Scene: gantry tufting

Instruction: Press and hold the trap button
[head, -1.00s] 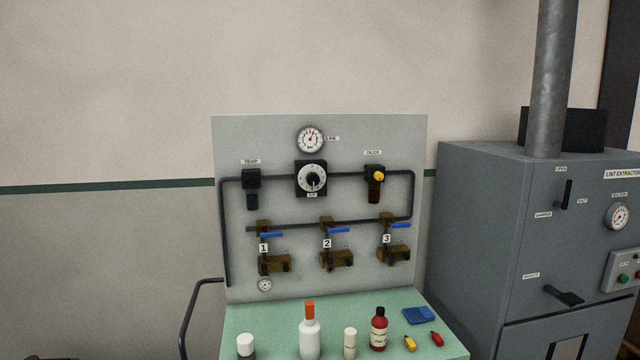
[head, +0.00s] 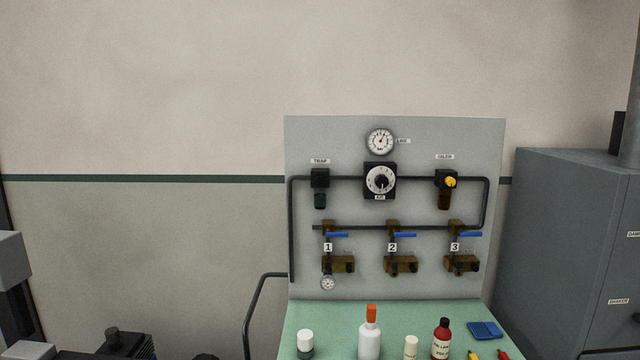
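The trap (head: 320,178) is a small black block with a dark bowl hanging under it, at the upper left of the grey panel (head: 460,133). A label reading TRAP sits just above it. I cannot make out a separate button on it at this size. Neither of my grippers shows in the head view, and nothing touches the trap.
The panel also bears a gauge (head: 381,142), a black dial (head: 380,180), an oiler (head: 445,187) and three blue-handled valves (head: 405,235). Bottles, including a white one (head: 369,340), stand on the green bench (head: 330,317) below. A grey cabinet (head: 565,240) stands right; a bent rail (head: 255,305) stands left.

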